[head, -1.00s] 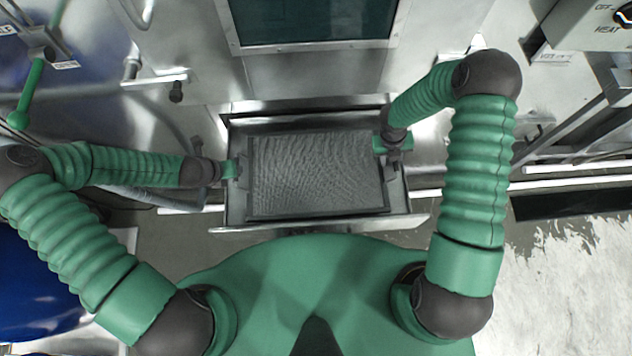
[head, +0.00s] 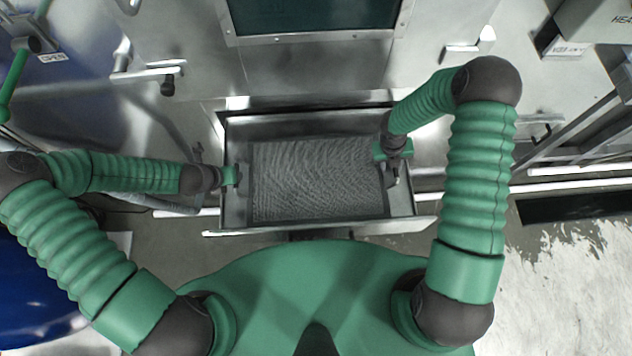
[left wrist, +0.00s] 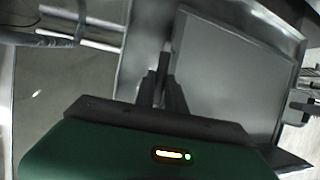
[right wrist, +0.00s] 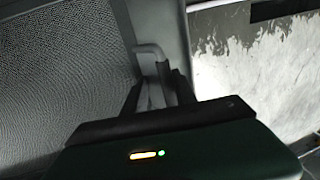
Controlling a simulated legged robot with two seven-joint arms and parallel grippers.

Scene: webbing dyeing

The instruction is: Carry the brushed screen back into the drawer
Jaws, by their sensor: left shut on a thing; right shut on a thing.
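The screen (head: 318,180) is a grey, rippled rectangular panel in a dark frame. It lies flat within the outline of the open steel drawer (head: 222,222); whether it touches the drawer floor cannot be told. My left gripper (head: 238,175) is shut at the screen's left side; its fingers (left wrist: 163,92) show beside the panel (left wrist: 228,80) in the left wrist view. My right gripper (head: 390,172) is shut at the right side. In the right wrist view its fingers (right wrist: 160,92) close on a small loop handle (right wrist: 149,52) beside the mesh (right wrist: 60,75).
The steel machine front (head: 310,68) with a dark window (head: 312,15) stands behind the drawer. A lever handle (head: 150,73) sticks out at upper left and a green-handled valve (head: 14,80) at far left. Pale rails run beside the drawer. Wet floor (head: 565,275) is open at right.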

